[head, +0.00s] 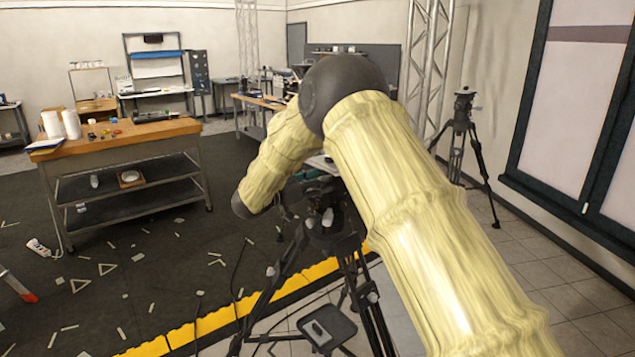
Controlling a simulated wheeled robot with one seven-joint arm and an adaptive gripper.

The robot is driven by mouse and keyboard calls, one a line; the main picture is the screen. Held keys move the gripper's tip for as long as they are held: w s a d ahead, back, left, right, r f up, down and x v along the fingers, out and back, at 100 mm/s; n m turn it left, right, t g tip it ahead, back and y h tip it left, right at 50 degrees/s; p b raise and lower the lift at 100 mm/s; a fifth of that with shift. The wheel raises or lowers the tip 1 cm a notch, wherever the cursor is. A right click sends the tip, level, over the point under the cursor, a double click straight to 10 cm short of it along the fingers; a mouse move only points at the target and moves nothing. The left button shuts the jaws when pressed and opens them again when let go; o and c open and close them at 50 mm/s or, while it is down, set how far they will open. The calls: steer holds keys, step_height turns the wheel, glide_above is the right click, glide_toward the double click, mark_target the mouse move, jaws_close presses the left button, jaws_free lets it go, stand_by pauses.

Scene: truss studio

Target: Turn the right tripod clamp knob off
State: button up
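A black tripod (345,246) stands close in front of me, its upper part partly covered by my arm. Pale knob-like parts show on it, one near the top (327,218), one on the left leg (270,271) and one on the right leg (372,297). I cannot tell which is the clamp knob or how it is turned. My arm bends down to a dark wrist left of the tripod head. Dark and teal parts beside that head blend together, so I cannot pick out my gripper's fingers or any contact. A second black tripod (461,128) stands farther back at the right.
A small dark tray (327,326) sits low by the near tripod. A yellow floor strip (215,322) edges the black mat, which has scattered scraps. A wooden-topped workbench (125,137) stands at the left. Tiled floor (545,275) is open at the right, beside dark-framed panels.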

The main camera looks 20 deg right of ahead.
jaws_close()
steer(key=shift+r+n+p, duration=0.15)
steer(key=shift+n+p, duration=0.25)
steer(key=n+p, duration=0.5)
steer(key=n, duration=0.3)
steer(key=n+p, duration=0.5)
steer(key=n, duration=0.4)
steer(key=shift+w+f, duration=0.15)
steer(key=shift+f, duration=0.05)
stand_by(0.4)
steer(key=shift+o, duration=0.2)
jaws_free()
steer(key=shift+a+f, duration=0.1)
